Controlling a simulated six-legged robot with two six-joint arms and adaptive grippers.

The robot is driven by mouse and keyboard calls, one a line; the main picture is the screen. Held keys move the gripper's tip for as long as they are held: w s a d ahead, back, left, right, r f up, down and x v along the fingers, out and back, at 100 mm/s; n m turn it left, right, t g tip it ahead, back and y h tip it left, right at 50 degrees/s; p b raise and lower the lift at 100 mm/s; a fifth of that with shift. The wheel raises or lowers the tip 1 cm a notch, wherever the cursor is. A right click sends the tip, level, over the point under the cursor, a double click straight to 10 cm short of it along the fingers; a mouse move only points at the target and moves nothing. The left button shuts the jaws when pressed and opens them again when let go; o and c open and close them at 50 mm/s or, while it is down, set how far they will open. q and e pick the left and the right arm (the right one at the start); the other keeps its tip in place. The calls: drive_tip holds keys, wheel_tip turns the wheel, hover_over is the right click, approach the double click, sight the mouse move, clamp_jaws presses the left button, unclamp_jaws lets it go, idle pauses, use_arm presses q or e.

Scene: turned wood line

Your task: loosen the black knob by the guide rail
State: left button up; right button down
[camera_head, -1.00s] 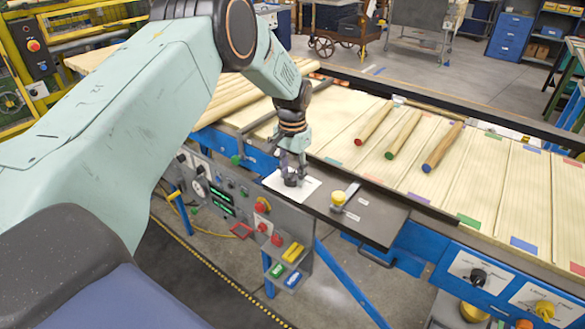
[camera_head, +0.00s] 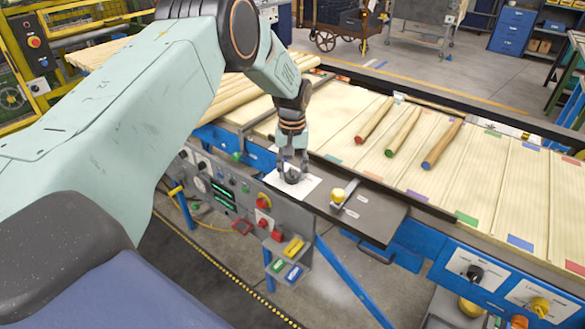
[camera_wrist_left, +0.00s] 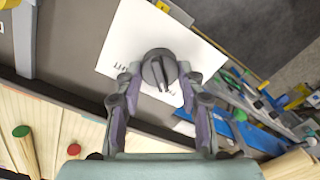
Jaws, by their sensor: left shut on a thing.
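The black knob (camera_wrist_left: 159,70) sits on a white label plate (camera_wrist_left: 122,46) on a dark panel beside the guide rail (camera_head: 402,198). In the head view the knob (camera_head: 292,177) is partly hidden by my left gripper (camera_head: 293,167). That gripper comes down from above, its fingers shut on the knob's sides. In the left wrist view the gripper (camera_wrist_left: 160,88) has one finger on each side of the knob, and the knob's ridge runs between them. The lettering on the plate is partly covered. My right gripper is not in view.
A yellow knob (camera_head: 338,195) stands on the same dark panel (camera_head: 372,220), to the right. Three colour-tipped wooden rods (camera_head: 404,133) lie on the slatted line behind. Below the panel is a grey control box with red buttons (camera_head: 263,222).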

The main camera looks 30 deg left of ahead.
sight(293, 170)
use_arm(q)
drive_tip(key=shift+w+a+r, duration=0.1)
drive_tip(key=shift+w+r, duration=0.2)
drive_tip(key=o, duration=1.2)
drive_tip(key=shift+s+f, duration=0.15)
drive_tip(key=shift+s, duration=0.1)
drive_tip(key=shift+c, duration=0.2)
wheel_tip(293, 170, up, 12)
drive_tip(key=shift+f, duration=0.1)
